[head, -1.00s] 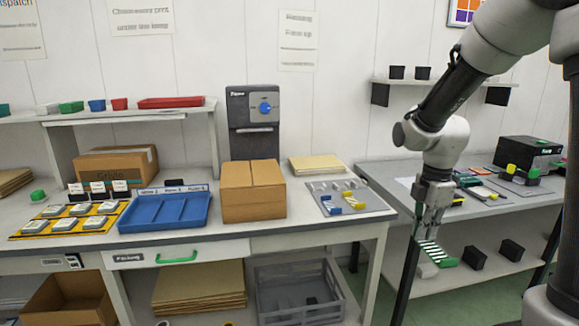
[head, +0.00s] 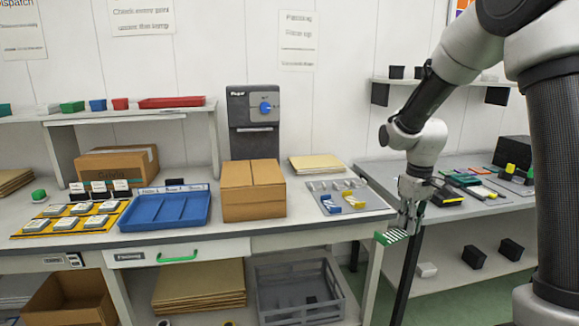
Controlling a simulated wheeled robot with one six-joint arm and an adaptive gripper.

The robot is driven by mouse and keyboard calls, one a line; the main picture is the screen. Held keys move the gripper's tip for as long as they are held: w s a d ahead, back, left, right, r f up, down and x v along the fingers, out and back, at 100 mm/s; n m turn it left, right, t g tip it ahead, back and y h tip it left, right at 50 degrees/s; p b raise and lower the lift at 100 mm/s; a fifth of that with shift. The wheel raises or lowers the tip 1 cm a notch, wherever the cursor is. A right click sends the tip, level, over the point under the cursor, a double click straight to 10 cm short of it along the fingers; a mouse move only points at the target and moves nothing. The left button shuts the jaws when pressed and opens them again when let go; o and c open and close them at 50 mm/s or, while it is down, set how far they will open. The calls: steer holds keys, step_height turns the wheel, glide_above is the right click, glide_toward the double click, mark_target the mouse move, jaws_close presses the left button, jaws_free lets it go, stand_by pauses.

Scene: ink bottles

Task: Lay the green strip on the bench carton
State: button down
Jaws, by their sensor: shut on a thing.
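My gripper (head: 408,222) is shut on the green strip (head: 391,237), which has pale stripes across it. It holds the strip in the air in front of the gap between the two tables, near the right end of the bench. The fingers hide part of the strip. The bench carton (head: 253,193), a closed brown box, stands on the bench (head: 290,232) to the left of my gripper. Its top is bare.
A grey tray (head: 345,209) with blue and yellow pieces lies between the carton and my gripper. A blue tray (head: 163,222) is left of the carton. A dark machine (head: 251,125) stands behind it. Another brown box (head: 117,165) is further left.

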step_height(320, 180, down, 13)
steer(key=w+a+m, duration=0.2)
steer(key=m, duration=0.3)
steer(key=shift+w+a, duration=0.15)
steer(key=shift+a, duration=0.25)
